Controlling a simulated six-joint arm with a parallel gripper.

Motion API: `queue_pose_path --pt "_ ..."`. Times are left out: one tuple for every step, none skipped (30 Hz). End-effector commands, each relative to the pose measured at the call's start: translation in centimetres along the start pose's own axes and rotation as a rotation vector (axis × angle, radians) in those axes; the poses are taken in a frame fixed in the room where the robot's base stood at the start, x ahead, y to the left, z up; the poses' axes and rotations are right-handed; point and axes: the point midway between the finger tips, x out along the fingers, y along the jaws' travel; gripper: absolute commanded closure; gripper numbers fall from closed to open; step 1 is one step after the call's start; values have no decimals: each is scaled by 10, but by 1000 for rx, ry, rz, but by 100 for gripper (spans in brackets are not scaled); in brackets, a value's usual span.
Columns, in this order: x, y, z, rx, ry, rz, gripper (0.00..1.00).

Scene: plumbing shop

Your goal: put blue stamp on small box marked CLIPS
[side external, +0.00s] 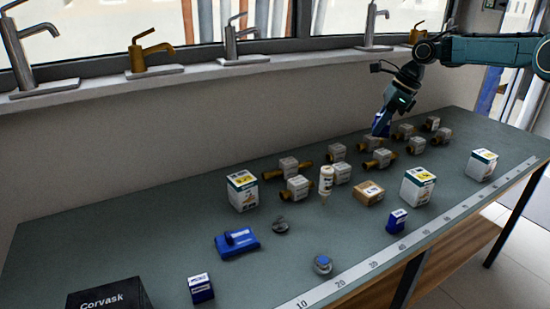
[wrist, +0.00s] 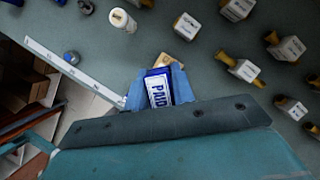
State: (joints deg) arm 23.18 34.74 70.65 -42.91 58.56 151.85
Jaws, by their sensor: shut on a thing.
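My gripper (side external: 381,127) is up over the back right of the bench. It is shut on a small blue box (wrist: 158,90) with a white label that seems to begin "PAD". In the side view, two similar small blue boxes stand on the bench, one at the front left (side external: 201,289) and one at the front right (side external: 397,222). Their labels are too small to read, so I cannot tell which is marked CLIPS. A flat blue block with a raised top (side external: 237,243) and a round blue-topped piece (side external: 322,265) lie at the front; I cannot tell which is the stamp.
Several brass valves with white tags (side external: 298,187) stand across the back. White cartons (side external: 242,190), a white bottle (side external: 326,180) and a cardboard box (side external: 368,193) stand mid-bench. A black Corvask box (side external: 110,296) is front left. A ruler strip (side external: 370,275) runs along the front edge.

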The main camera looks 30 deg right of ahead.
Motion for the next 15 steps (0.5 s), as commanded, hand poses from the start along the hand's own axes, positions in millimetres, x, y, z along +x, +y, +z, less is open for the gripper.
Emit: queue_pose_path --pt "9 1 -4 2 2 5 98" --pt "14 1 -5 2 1 4 98" --pt "22 1 -8 2 1 5 98" --pt "27 1 -11 1 2 4 98" --pt "32 1 -13 1 3 4 98" --pt "39 1 -16 1 1 4 98" --pt "45 1 -18 2 2 5 98" --pt "50 1 -20 2 2 4 98" --pt "57 1 -24 1 3 4 98" --pt "62 1 -26 2 2 3 98" --pt "67 1 -28 2 2 4 98" --pt "74 1 -31 1 1 4 98" --pt "80 1 -33 2 2 3 98" --pt "85 1 -36 1 3 3 98" --pt "92 1 -38 1 2 4 98"
